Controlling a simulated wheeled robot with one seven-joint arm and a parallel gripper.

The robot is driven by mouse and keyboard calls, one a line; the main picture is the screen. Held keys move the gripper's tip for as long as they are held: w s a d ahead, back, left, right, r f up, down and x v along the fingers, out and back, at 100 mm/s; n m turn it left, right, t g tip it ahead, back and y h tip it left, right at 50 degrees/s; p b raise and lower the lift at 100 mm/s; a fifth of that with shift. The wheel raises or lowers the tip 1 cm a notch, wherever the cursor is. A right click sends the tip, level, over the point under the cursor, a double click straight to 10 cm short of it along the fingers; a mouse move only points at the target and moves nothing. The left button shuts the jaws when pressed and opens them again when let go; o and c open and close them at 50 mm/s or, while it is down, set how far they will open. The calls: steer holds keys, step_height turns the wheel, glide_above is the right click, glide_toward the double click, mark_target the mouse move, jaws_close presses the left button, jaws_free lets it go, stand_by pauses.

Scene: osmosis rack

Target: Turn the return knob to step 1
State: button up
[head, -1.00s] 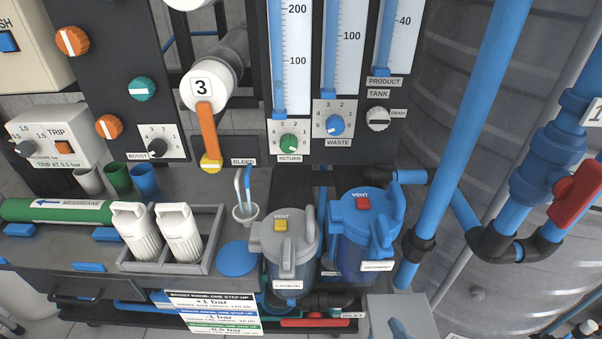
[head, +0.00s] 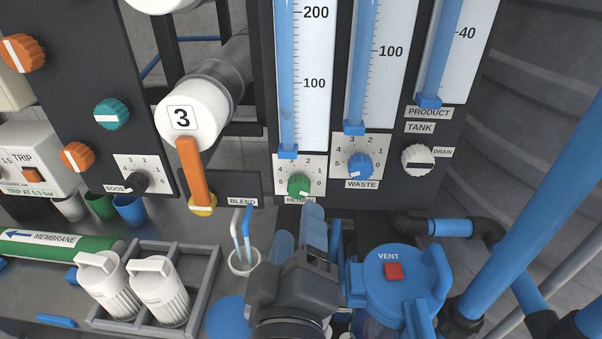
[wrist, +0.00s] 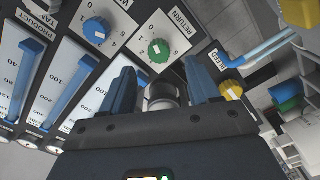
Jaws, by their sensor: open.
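The green return knob (head: 299,185) sits on a white dial plate on the dark panel, under the leftmost gauge tube. Its white mark appears to point to the lower right, near 0, but it is small. The knob also shows in the wrist view (wrist: 159,51), ahead of and between the fingers. My gripper (head: 299,236) is below the knob in the head view, with its two blue fingers apart and empty. In the wrist view my gripper (wrist: 161,82) is open and does not visibly touch the knob. The RETURN label is partly covered in the head view.
The blue waste knob (head: 360,166) is close on the right.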

mark_target(299, 192)
steer(key=w+p, duration=0.1)
steer(key=w, duration=0.7)
steer(key=shift+w+r, duration=0.1)
steer(key=shift+r, duration=0.05)
steer(key=shift+c, duration=0.2)
steer(key=c, duration=1)
steer(key=shift+r+n+p, duration=0.1)
steer(key=shift+n+p, duration=0.2)
steer(key=shift+p, duration=0.1)
steer(key=n+p, duration=0.2)
steer(key=shift+r+n, duration=0.1)
steer(key=shift+n, duration=0.3)
steer(key=n+p, duration=0.3)
steer(key=shift+n+p, duration=0.65)
steer(key=shift+n, duration=0.45)
steer(key=shift+f, duration=0.2)
